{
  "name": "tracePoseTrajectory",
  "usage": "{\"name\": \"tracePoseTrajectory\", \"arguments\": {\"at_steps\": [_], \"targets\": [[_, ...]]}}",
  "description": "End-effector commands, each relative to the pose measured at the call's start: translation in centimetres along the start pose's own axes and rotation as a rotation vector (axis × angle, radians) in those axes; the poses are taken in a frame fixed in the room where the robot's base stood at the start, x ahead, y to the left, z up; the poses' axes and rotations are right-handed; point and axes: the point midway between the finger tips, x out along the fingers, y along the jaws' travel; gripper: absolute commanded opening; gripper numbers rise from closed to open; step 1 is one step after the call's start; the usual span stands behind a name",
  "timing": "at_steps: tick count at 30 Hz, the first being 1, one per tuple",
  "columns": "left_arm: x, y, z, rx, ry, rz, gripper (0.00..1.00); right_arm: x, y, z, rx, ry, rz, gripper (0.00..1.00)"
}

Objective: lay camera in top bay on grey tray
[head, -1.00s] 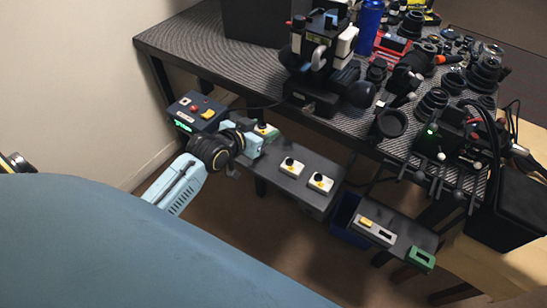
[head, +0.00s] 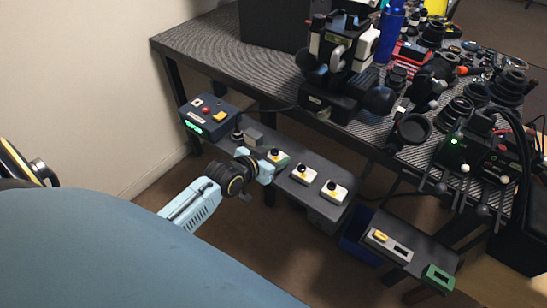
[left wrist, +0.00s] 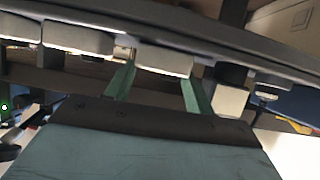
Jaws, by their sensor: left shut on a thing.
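The long dark grey tray (head: 318,214) hangs along the front of the bench. Two white cameras with black lenses and yellow marks lie on it, one in the middle (head: 304,174) and one lower right (head: 333,192). My left gripper (head: 270,167) is shut on a third such camera (head: 278,156), which is in line with them at the tray's upper-left part. I cannot tell whether it touches the tray. In the left wrist view, the green fingers (left wrist: 157,88) straddle the held camera (left wrist: 165,61). The right gripper is not in view.
A second tray (head: 420,250) with a yellow piece and green block lies lower right. The bench behind is crowded.

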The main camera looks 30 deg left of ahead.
Motion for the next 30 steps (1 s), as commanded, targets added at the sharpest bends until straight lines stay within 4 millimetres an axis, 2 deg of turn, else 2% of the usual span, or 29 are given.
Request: {"name": "tracePoseTrajectory", "arguments": {"at_steps": [10,11,16,27,30], "targets": [[0.1,0.0,0.2,0.001,0.001,0.000,0.26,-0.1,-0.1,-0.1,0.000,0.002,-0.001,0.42],[0.1,0.0,0.3,0.001,0.000,0.000,0.55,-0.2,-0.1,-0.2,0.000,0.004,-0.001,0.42],[0.1,0.0,0.2,0.001,0.000,0.000,0.76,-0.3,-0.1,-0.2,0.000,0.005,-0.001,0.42],[-0.2,0.0,-0.1,0.001,-0.001,0.000,0.76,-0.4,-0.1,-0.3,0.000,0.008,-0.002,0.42],[-1.2,0.0,-0.1,0.001,-0.002,0.000,0.76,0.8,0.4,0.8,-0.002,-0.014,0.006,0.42]]}}
